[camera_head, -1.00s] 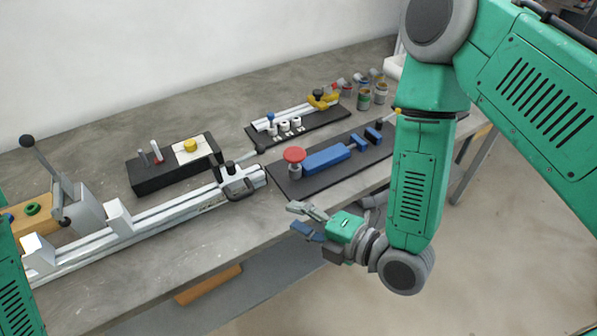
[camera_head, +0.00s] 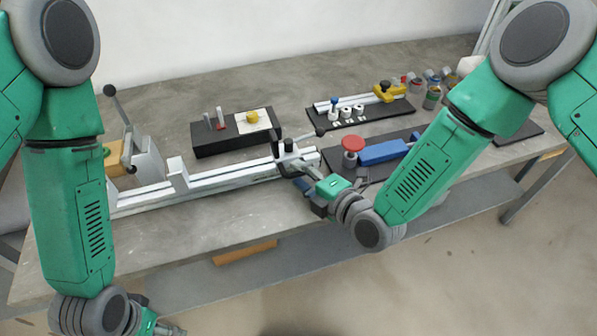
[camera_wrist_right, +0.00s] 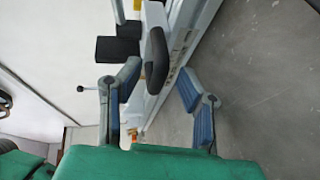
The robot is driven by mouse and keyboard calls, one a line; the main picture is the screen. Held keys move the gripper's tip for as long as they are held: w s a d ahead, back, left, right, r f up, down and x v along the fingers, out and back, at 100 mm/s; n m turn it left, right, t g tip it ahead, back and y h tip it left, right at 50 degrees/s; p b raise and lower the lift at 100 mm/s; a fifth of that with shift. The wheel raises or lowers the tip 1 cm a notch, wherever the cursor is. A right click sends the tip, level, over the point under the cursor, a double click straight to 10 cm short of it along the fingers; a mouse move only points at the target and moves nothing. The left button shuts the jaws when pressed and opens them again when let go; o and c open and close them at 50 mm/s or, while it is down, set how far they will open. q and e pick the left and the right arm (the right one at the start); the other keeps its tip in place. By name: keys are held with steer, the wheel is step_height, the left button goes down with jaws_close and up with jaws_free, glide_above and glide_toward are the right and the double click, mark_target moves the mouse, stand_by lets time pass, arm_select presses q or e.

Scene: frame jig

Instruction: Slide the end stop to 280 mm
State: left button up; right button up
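The end stop (camera_head: 289,152), a light block with a black clamp and a lever, sits at the right end of the pale metal rail (camera_head: 222,178). My right gripper (camera_head: 303,182) is at its front side. In the right wrist view my right gripper (camera_wrist_right: 158,105) is open, with its blue-padded fingers apart. The end stop's dark rounded handle (camera_wrist_right: 156,60) lies just beyond and between the fingertips; contact cannot be told. My left gripper (camera_head: 165,327) is at the bottom edge, low in front of the table, mostly cut off. The scale reading is not legible.
A white block (camera_head: 178,175) stands on the rail to the left, beside a grey device with a lever (camera_head: 143,155). Behind are a black box (camera_head: 225,137) and a yellow clamp (camera_head: 388,92). A red knob (camera_head: 353,144) and blue tool (camera_head: 384,152) lie close right of the end stop.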

arm_select(q)
steer(key=shift+a+f, duration=0.1)
steer(key=shift+a, duration=0.25)
arm_select(e)
steer(key=shift+w+a+f, duration=0.1)
steer(key=shift+w+a, duration=0.15)
steer(key=shift+a, duration=0.4)
steer(key=shift+d, duration=0.2)
jaws_close()
arm_select(q)
steer(key=shift+d, duration=0.2)
arm_select(e)
steer(key=shift+d, duration=0.1)
steer(key=shift+s+a, duration=0.2)
steer(key=shift+a, duration=0.4)
steer(key=shift+s, duration=0.1)
jaws_free()
